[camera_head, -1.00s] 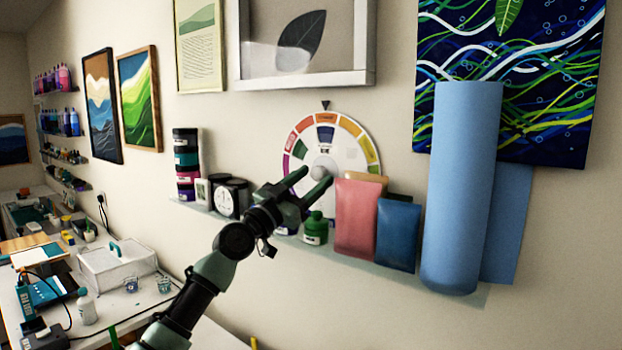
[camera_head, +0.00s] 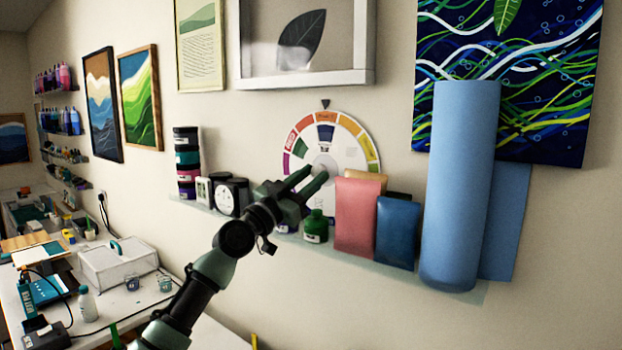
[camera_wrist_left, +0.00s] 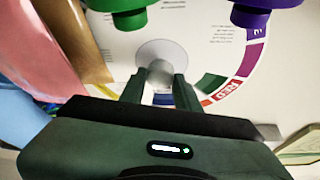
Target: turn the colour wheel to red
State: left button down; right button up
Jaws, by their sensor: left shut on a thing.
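The colour wheel (camera_head: 354,138) is a white disc with coloured segments, mounted on the wall. A small dark pointer (camera_head: 325,104) sits above its top edge. An orange segment is under the pointer, and the red segment is at the upper left. The lettering RED also shows on the wheel in the left wrist view (camera_wrist_left: 228,91). My left gripper (camera_head: 316,176) is at the wheel's middle, shut on the pale centre knob (camera_wrist_left: 160,69), with one finger on each side of it. The gripper partly hides the wheel's lower left. My right gripper is not in view.
A shelf below the wheel holds a green bottle (camera_head: 315,226), a pink pouch (camera_head: 356,218), a blue pouch (camera_head: 397,232) and stacked jars (camera_head: 186,160). The pink pouch stands close beside the gripper. A tall blue roll (camera_head: 460,190) stands at the right.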

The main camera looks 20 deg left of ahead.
pick_arm(q)
jog(key=shift+d+f, duration=0.1)
jog(key=shift+f, duration=0.25)
dwell(0.6)
